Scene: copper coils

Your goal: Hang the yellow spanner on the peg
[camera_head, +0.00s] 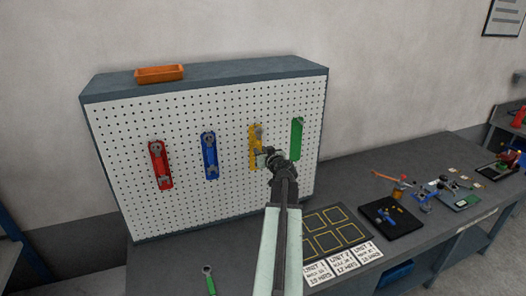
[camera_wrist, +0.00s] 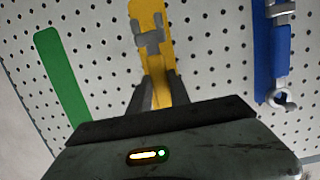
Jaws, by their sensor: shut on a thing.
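The yellow spanner (camera_head: 257,133) is upright at the pegboard, in front of a yellow painted patch, between the blue and green patches. In the wrist view the spanner (camera_wrist: 149,40) shows grey open jaws, with the patch (camera_wrist: 146,10) behind. My gripper (camera_head: 265,158) is shut on the spanner; in the wrist view its two dark fingers (camera_wrist: 156,95) close on it from both sides. The peg is hidden, and I cannot tell whether the spanner touches it.
Spanners hang on the red (camera_head: 160,165) and blue (camera_head: 209,157) patches. The green patch (camera_head: 297,138) is bare; a green-handled spanner (camera_head: 210,281) lies on the bench. A black mat (camera_head: 325,232) with yellow outlines lies right of my arm. An orange tray (camera_head: 160,74) sits atop the board.

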